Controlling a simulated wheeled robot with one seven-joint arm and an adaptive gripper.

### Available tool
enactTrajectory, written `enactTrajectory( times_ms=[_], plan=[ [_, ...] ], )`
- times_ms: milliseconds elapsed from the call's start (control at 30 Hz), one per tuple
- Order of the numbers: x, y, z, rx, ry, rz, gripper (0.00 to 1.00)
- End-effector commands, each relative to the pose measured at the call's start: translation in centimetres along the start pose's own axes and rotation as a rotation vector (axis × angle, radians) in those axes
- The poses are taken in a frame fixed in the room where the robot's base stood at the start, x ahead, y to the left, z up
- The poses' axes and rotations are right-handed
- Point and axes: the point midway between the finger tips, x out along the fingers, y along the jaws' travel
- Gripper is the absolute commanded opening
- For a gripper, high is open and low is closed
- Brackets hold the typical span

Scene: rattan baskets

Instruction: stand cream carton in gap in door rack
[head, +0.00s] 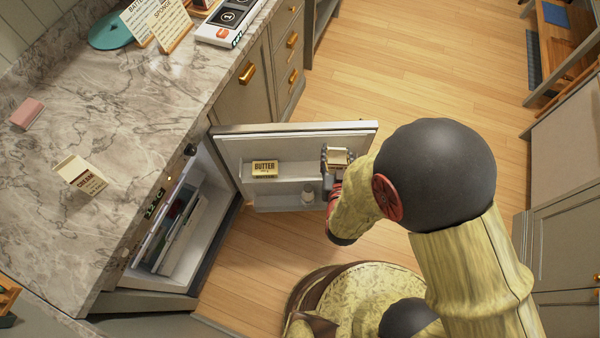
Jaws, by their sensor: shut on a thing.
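My gripper (337,160) is at the right end of the rack, shut on a small pale object (338,156) with a tan top. Its label cannot be read, and whether it touches the rack cannot be told. The cream carton is far from my gripper.
A small pale bottle (308,192) stands on the lower door shelf. The open fridge interior (180,230) lies left of the door. A pink block (27,113), sign cards (168,25) and a teal disc (110,30) are on the counter. The wooden floor beyond the door is clear.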

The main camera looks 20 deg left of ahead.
Motion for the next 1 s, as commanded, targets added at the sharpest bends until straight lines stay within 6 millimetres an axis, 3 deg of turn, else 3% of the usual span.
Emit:
enactTrajectory(
  times_ms=[33, 200, 467, 567, 900, 1000],
  plan=[
    [-0.6, -1.4, 1.5, -0.011, 0.000, -0.022, 0.09],
    [-2.5, -3.9, 4.6, -0.033, 0.002, -0.058, 0.09],
    [-3.2, -5.2, 6.5, -0.045, 0.005, -0.075, 0.09],
    [-1.7, -5.4, 6.7, -0.044, 0.005, -0.074, 0.09],
    [6.6, -6.5, 7.1, -0.045, 0.004, -0.072, 0.09],
    [8.6, -6.8, 8.5, -0.048, 0.002, -0.074, 0.09]
  ],
)
